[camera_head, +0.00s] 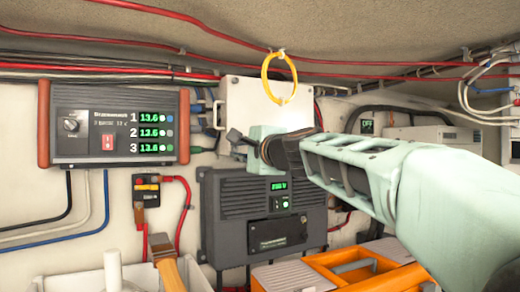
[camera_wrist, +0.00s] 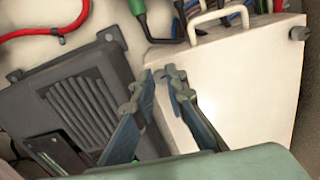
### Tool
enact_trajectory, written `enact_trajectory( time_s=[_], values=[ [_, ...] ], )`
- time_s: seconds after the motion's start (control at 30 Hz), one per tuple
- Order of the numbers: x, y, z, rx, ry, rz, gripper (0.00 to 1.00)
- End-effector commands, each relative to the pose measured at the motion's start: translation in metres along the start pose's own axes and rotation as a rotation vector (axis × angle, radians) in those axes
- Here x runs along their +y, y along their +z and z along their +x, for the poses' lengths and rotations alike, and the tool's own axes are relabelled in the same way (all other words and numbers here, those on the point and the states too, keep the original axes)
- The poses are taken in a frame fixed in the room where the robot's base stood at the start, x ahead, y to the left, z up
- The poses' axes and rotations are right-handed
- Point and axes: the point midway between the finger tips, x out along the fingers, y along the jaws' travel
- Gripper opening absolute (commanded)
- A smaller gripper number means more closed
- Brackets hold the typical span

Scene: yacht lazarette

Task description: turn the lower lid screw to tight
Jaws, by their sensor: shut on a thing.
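The white box (camera_head: 265,103) with the lid is on the wall in the middle of the head view, and its pale face fills the right of the wrist view (camera_wrist: 245,85). My gripper (camera_head: 236,141) reaches in from the right to the box's lower left corner. Another grey lid screw (camera_wrist: 298,33) shows at the box's other left-hand corner.
A dark grey ventilated unit (camera_head: 225,235) sits just below the box. Cables run into the box's left side, near my fingers. A yellow ring (camera_head: 264,75) hangs in front of the box. A display panel (camera_head: 90,125) is at left, and an orange case (camera_head: 350,268) is below.

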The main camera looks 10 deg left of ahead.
Motion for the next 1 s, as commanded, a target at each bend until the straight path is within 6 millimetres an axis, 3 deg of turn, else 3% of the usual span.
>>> enact_trajectory(
  time_s=[0.4,0.97,1.0],
  values=[
    [-0.0011,-0.0005,-0.0003,0.001,-0.001,0.186,0.00],
    [-0.0008,-0.0005,-0.0002,0.001,-0.001,0.211,0.00],
    [-0.0008,-0.0005,-0.0002,0.001,-0.001,0.211,0.17]
  ],
)
